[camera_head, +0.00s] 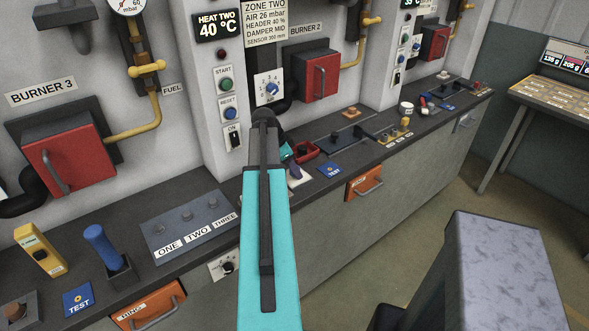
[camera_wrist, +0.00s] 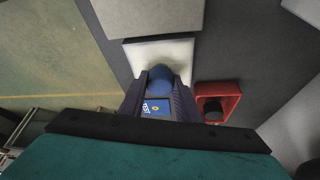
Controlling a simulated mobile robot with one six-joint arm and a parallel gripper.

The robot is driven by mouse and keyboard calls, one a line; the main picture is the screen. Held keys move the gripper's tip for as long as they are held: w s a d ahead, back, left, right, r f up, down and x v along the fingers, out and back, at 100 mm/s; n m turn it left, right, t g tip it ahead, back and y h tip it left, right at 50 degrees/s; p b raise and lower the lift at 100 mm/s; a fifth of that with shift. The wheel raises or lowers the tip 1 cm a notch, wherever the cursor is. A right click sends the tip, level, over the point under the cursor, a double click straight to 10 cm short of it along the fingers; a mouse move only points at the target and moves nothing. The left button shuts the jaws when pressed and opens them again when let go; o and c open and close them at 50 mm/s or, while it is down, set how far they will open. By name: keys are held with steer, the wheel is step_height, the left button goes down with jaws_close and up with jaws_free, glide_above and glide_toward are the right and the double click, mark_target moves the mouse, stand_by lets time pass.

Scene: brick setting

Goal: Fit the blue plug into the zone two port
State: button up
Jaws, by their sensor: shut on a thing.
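My gripper (camera_wrist: 160,92) is shut on a round-ended blue thing, which I take for the blue plug (camera_wrist: 161,74), in the wrist view. A pale square plate (camera_wrist: 183,50) lies beyond the blue end; whether they touch is unclear. In the head view my gripper (camera_head: 294,173) is low over the bench, mostly hidden by my teal arm, and the held thing cannot be made out. A grey panel (camera_head: 180,222) labelled ONE, TWO and THREE has several round fittings and lies to the left of my arm. The ZONE TWO sign (camera_head: 264,22) is on the wall above.
A red open box (camera_wrist: 232,92) with a dark round thing inside is close right of my gripper; it also shows in the head view (camera_head: 308,150). A blue handle (camera_head: 100,244) stands upright at left. A yellow device (camera_head: 40,247) and TEST cards lie on the dark bench.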

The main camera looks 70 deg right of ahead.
steer(key=shift+f, duration=0.15)
stand_by(0.5)
steer(key=o, duration=1.5)
steer(key=shift+o, duration=0.2)
steer(key=shift+r+p, duration=1.25)
steer(key=shift+r, duration=1.85)
steer(key=shift+s, duration=0.1)
